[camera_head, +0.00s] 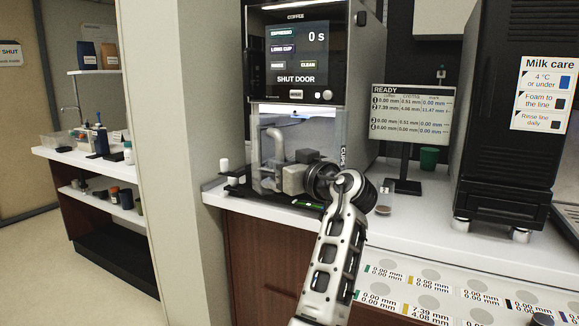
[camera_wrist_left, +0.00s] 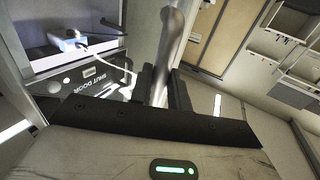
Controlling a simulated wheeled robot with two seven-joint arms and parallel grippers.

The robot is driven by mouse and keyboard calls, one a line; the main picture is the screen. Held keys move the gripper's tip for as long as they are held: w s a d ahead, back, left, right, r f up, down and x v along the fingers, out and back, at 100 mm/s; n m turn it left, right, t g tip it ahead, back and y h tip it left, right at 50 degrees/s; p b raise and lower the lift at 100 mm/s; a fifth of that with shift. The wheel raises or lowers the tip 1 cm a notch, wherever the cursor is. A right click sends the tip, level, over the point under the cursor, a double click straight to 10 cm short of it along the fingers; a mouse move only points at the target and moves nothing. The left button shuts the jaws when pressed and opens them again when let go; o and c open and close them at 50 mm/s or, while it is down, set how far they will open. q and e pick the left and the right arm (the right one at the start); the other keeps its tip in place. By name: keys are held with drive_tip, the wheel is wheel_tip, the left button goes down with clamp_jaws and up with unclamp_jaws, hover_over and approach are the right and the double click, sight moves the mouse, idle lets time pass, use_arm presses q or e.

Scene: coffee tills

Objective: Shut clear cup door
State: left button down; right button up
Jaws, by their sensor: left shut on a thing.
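The clear cup door (camera_head: 335,126) is on the coffee machine's lower bay, below the screen. Its edge reads CUPS. A curved grey bar handle (camera_head: 274,146) shows at the bay's front, and the grey bar fills the middle of the left wrist view (camera_wrist_left: 174,40). My left gripper (camera_head: 283,180) is at the lower part of this bar. Its dark jaws (camera_wrist_left: 163,88) are shut on the bar in the left wrist view. The machine's screen (camera_head: 296,52) reads SHUT DOOR. How far the door stands from its frame is hard to tell. My right gripper is not in view.
A readout screen on a stand (camera_head: 411,112) and a green cup (camera_head: 428,157) are to the right. A tall black machine (camera_head: 512,120) stands further right. A small white bottle (camera_head: 224,165) is left of the bay. A pillar (camera_head: 175,150) borders the counter's left end.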

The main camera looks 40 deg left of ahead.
sight(265, 159)
use_arm(q)
drive_tip(key=shift+s+x, duration=0.25)
drive_tip(key=shift+x, duration=0.9)
drive_tip(key=shift+s+x, duration=0.25)
drive_tip(key=shift+x, duration=0.95)
drive_tip(key=c, duration=1.3)
unclamp_jaws()
drive_tip(key=shift+a, duration=0.1)
drive_tip(key=shift+o, duration=0.2)
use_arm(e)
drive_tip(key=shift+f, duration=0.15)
use_arm(q)
drive_tip(key=v, duration=1.6)
drive_tip(key=shift+b, duration=0.4)
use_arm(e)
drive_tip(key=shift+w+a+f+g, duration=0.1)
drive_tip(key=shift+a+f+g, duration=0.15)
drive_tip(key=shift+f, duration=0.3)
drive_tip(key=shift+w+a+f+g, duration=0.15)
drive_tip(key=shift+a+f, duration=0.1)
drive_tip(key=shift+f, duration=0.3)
